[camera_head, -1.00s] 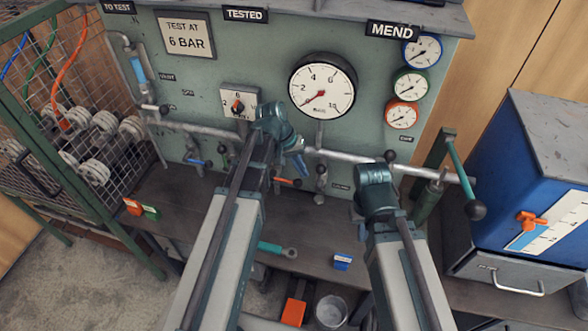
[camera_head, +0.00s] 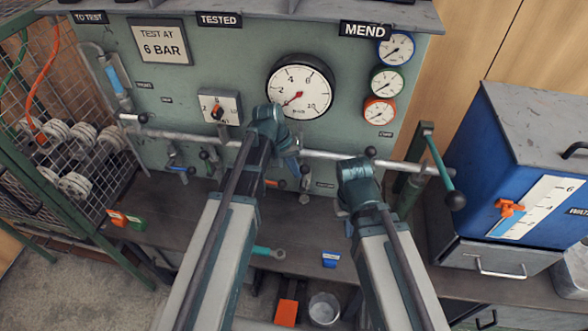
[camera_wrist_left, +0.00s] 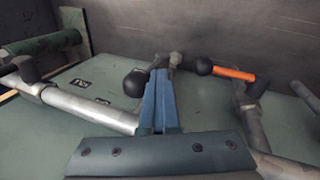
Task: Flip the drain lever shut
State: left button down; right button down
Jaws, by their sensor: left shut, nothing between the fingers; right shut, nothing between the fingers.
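Several small valve levers hang along the grey pipe (camera_head: 335,156) on the green test panel. One has an orange handle (camera_head: 274,183), one a blue handle (camera_head: 178,168). The lettering on the small labels is too small to read, so I cannot tell which is the drain lever. My left gripper (camera_head: 293,170) is shut and empty, just in front of the pipe near the orange handle. In the left wrist view its blue fingers (camera_wrist_left: 158,102) are close to a black ball knob (camera_wrist_left: 136,83); the orange handle (camera_wrist_left: 234,73) lies beyond, to the right. My right gripper (camera_head: 345,212) is mostly hidden behind its wrist.
A long green lever (camera_head: 438,160) with a black knob stands right of my right arm. A blue tank (camera_head: 530,150) is further right, a wire cage (camera_head: 60,150) at the left.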

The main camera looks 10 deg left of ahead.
aim_at(308, 169)
pick_arm(q)
jog(key=shift+d+r+y+p, duration=0.2)
jog(key=shift+d+y+p, duration=0.45)
jog(key=shift+d+y, duration=0.45)
jog(key=shift+d+f+y, duration=0.1)
jog(key=shift+d+y, duration=0.65)
jog(key=shift+y, duration=0.25)
jog(key=d+f+y+b, duration=0.1)
jog(key=d+f+b, duration=0.2)
jog(key=d, duration=0.2)
jog(key=shift+d+f+b, duration=0.15)
jog(key=shift+d+b, duration=0.2)
jog(key=shift+d, duration=0.05)
jog(key=shift+w+d, duration=0.1)
jog(key=shift+d, duration=0.05)
